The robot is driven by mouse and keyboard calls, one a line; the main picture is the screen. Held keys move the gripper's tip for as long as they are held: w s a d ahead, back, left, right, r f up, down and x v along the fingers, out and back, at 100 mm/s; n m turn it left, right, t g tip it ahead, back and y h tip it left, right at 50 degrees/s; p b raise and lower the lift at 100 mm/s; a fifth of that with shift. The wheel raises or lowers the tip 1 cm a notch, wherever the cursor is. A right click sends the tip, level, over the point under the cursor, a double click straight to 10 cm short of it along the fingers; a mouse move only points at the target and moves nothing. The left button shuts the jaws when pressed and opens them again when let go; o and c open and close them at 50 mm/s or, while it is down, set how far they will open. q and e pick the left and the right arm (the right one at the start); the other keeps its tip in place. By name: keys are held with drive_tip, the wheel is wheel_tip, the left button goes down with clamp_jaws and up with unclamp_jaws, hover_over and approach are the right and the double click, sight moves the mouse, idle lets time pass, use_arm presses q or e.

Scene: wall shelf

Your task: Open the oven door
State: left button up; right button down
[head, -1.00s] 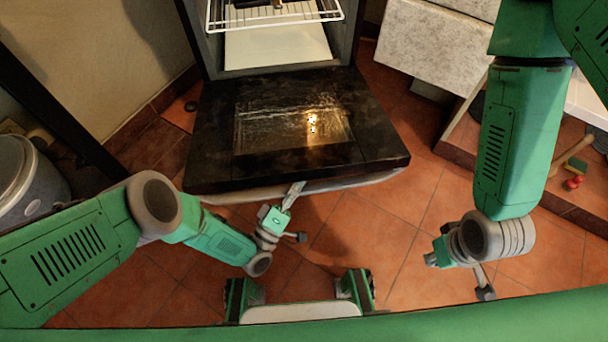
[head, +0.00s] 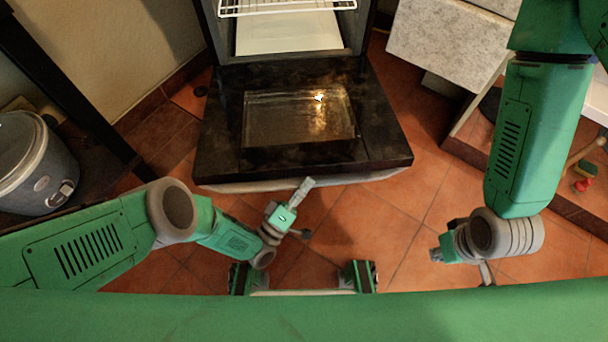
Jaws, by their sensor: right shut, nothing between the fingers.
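The oven (head: 357,35) stands at the top centre with its cavity exposed. Its black door (head: 385,130) is folded down and looks about level, with a glass window (head: 298,118) in it. The pale handle (head: 235,187) runs along the door's near edge. My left gripper (head: 308,184) is at the middle of this edge, its fingertips overlapping the handle in the picture. I cannot tell whether they touch it or how far apart the fingers are. My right gripper (head: 436,255) is shut and empty, low on the right, away from the door.
A wire rack (head: 285,8) is inside the oven. A grey rice cooker (head: 35,165) stands at the left. A grey cabinet (head: 445,45) and a low wooden shelf (head: 470,140) are at the right. Tiled floor (head: 370,225) lies open between the door and me.

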sight(307, 166)
use_arm(q)
drive_tip(key=shift+w+a+r, duration=0.1)
drive_tip(key=shift+w+a, duration=0.05)
drive_tip(key=shift+w, duration=0.15)
drive_tip(key=shift+w+r, duration=0.1)
drive_tip(key=shift+r, duration=0.35)
drive_tip(key=r, duration=0.8)
drive_tip(key=shift+s, duration=0.2)
drive_tip(key=shift+s+r, duration=0.1)
drive_tip(key=shift+r, duration=0.35)
